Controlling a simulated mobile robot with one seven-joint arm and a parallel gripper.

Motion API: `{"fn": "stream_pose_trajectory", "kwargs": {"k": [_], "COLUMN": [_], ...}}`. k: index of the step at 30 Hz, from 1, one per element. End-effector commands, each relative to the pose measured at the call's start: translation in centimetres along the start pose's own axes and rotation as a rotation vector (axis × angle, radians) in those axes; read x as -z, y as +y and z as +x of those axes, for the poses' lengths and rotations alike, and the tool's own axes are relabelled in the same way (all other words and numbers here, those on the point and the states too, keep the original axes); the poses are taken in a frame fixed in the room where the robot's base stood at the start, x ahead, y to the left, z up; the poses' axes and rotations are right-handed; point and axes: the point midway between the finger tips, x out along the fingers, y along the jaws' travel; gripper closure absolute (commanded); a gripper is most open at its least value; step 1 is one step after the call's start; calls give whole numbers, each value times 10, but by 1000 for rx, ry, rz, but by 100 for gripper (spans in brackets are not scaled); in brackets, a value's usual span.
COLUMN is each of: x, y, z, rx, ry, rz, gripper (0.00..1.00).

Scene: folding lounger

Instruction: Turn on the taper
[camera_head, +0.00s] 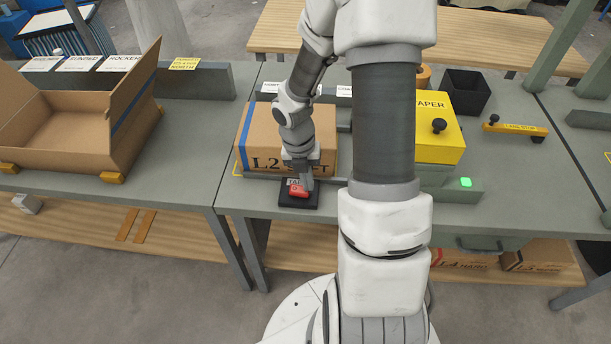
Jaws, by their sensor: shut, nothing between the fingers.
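The taper is a yellow box (438,140) marked TAPER with a black knob, on the workbench right of centre, partly hidden by my arm. A green light (465,182) glows on the grey ledge at its front right. A black switch base (287,196) with a red rocker (299,189) and a small partly hidden label sits at the bench's front edge. My gripper (306,188) is shut and empty, pointing down, with its fingertips at the red rocker. They appear to touch it; the fingers hide part of it.
A closed carton (255,140) marked L2 stands right behind the switch. An open carton (60,125) sits on the left bench. A black bin (466,92) and a yellow bar with a black knob (515,128) lie to the right. Bare bench shows right of the green light.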

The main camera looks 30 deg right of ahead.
Motion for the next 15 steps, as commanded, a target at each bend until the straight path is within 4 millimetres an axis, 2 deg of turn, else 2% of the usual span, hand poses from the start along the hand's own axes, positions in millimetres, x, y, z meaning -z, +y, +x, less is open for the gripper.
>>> {"fn": "stream_pose_trajectory", "kwargs": {"k": [15], "x": [-1], "y": [11], "z": [-7], "rx": [1], "ry": [-3], "rz": [-3], "gripper": [100]}}
